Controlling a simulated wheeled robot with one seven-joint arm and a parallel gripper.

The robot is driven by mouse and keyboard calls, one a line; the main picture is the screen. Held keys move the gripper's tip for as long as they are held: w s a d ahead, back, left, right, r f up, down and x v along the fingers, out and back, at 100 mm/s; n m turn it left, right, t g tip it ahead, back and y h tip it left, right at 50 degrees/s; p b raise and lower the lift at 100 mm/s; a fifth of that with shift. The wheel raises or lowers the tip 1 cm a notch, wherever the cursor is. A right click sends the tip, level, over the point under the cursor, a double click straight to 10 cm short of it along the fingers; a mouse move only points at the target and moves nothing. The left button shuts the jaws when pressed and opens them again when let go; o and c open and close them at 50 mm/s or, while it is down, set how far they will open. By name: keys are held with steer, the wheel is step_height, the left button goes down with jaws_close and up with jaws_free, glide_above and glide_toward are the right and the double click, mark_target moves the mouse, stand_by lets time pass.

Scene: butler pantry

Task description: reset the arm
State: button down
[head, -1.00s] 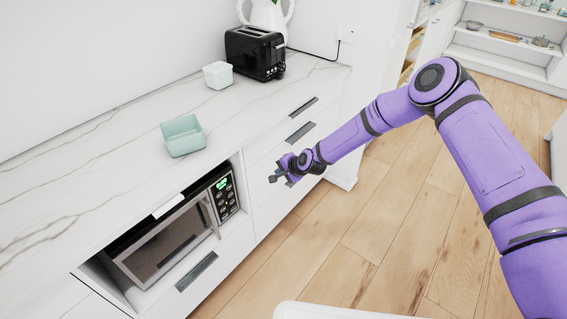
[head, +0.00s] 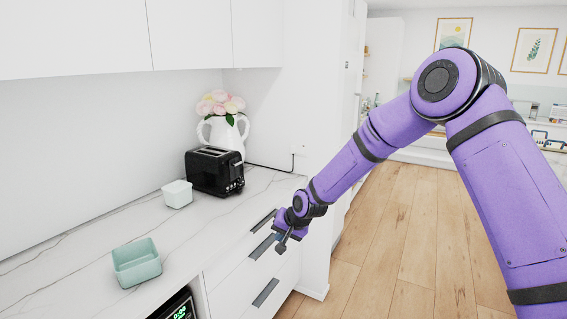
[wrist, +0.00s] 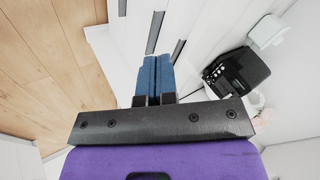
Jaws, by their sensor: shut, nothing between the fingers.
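My gripper (head: 282,246) is at the end of my purple arm, in front of the drawer fronts below the counter edge in the head view. In the wrist view its two blue fingers (wrist: 153,78) are pressed together with nothing between them. The gripper points down and appears apart from the drawers, though the exact gap is hard to tell.
The marble counter (head: 90,235) holds a teal dish (head: 137,264), a white container (head: 177,194), a black toaster (head: 214,172) and a white flower pitcher (head: 224,134). A microwave (head: 178,308) sits below. Upper cabinets (head: 190,35) overhang. The wooden floor (head: 385,230) at right is clear.

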steer(key=s+d+r+n+h, duration=0.1)
steer(key=s+d+r, duration=0.4)
steer(key=d+r, duration=0.25)
steer(key=s+d+r+t+h, duration=0.1)
steer(key=s+d+r+h, duration=0.1)
steer(key=s+d+r, duration=0.55)
steer(key=s+d+r+n+h, duration=0.1)
steer(key=s+d+r, duration=0.3)
steer(key=r, duration=0.6)
steer(key=s+d+r, duration=0.2)
steer(key=s+d, duration=0.2)
steer(key=s, duration=0.4)
steer(key=s+d+r, duration=0.1)
steer(key=s+d, duration=0.3)
steer(key=s, duration=0.5)
steer(key=s+d+r+h, duration=0.1)
steer(key=s+d, duration=0.3)
steer(key=s, duration=0.4)
steer(key=shift+s+r+m, duration=0.2)
steer(key=shift+r+m, duration=0.1)
steer(key=shift+r, duration=0.5)
steer(key=shift+d, duration=0.1)
